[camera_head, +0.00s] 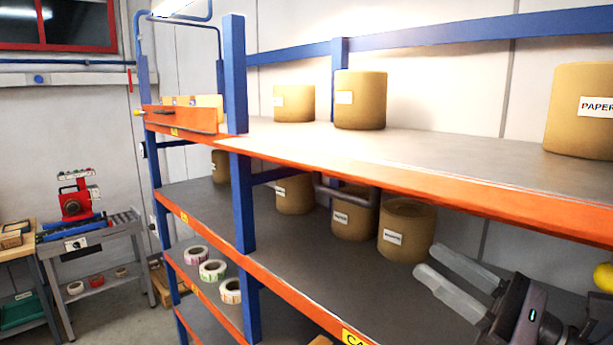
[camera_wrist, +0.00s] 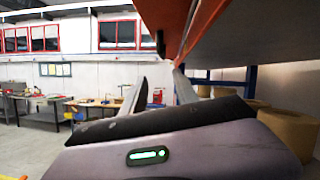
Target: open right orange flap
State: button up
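No part that is clearly the right orange flap can be made out. A red machine (camera_head: 76,197), perhaps the label rewinder, stands on a grey bench at the far left of the head view; it is too small for its flaps to be told. My gripper (camera_head: 429,260) is at the lower right of the head view, in front of the rack's middle shelf and far from the machine. Its two grey fingers are apart with nothing between them. In the wrist view my gripper (camera_wrist: 159,80) also shows open and empty, and a small red shape (camera_wrist: 157,96) shows beyond the fingers.
A blue and orange rack (camera_head: 240,180) fills the middle and right, close to my arm. Its shelves carry brown paper rolls (camera_head: 360,100) and label rolls (camera_head: 212,270). An orange panel (camera_head: 185,118) sits at the top shelf's far end. Floor (camera_head: 120,318) shows at lower left.

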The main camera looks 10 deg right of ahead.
aim_at(357, 204)
jog(key=shift+t, duration=0.3)
jog(key=p+x, duration=0.6)
jog(key=x, duration=1.1)
jog(key=shift+w+a, duration=0.1)
jog(key=shift+w, duration=0.15)
grip_shut()
jog(key=shift+r, duration=0.1)
